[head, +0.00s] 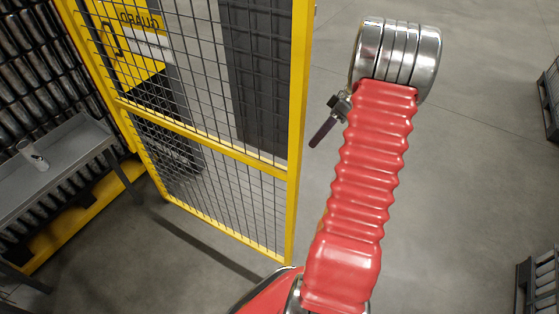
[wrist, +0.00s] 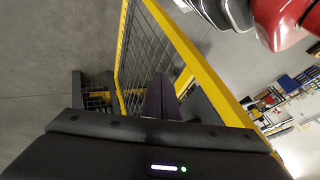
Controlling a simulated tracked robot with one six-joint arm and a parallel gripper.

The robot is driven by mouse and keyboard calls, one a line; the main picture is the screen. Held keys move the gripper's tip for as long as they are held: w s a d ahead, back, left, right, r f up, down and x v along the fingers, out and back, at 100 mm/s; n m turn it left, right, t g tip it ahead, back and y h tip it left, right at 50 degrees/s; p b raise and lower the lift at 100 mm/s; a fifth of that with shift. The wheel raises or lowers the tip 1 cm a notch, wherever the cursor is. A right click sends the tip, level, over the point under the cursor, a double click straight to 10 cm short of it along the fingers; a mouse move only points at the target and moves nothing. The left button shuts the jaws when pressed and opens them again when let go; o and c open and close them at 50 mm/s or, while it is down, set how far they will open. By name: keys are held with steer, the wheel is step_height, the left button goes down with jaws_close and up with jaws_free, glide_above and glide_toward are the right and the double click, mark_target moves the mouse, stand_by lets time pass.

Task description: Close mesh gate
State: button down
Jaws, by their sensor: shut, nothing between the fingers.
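The mesh gate (head: 296,125) has a yellow frame with dark wire mesh and a yellow middle rail. In the head view it stands swung out from the yellow guard frame (head: 88,60) at the left, its free upright toward my arm. My gripper (head: 321,133) is just right of that upright in the head view, its dark fingers shut and empty. In the wrist view the gripper (wrist: 161,98) shows closed fingertips against the mesh area, beside the gate's yellow bar (wrist: 205,75). I cannot tell whether they touch the gate.
A grey bench (head: 70,150) with a small clear cup or can (head: 33,156) stands at the left, before racks of dark cylinders (head: 30,70). Metal crates (head: 548,95) stand at the right edge. The grey floor (head: 480,190) between is clear.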

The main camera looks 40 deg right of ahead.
steer(key=shift+w+d, duration=0.1)
steer(key=shift+w, duration=0.15)
steer(key=shift+w, duration=0.1)
steer(key=a+f, duration=0.8)
steer(key=a, duration=0.1)
steer(key=shift+w+a, duration=0.2)
steer(key=shift+a, duration=0.15)
stand_by(0.6)
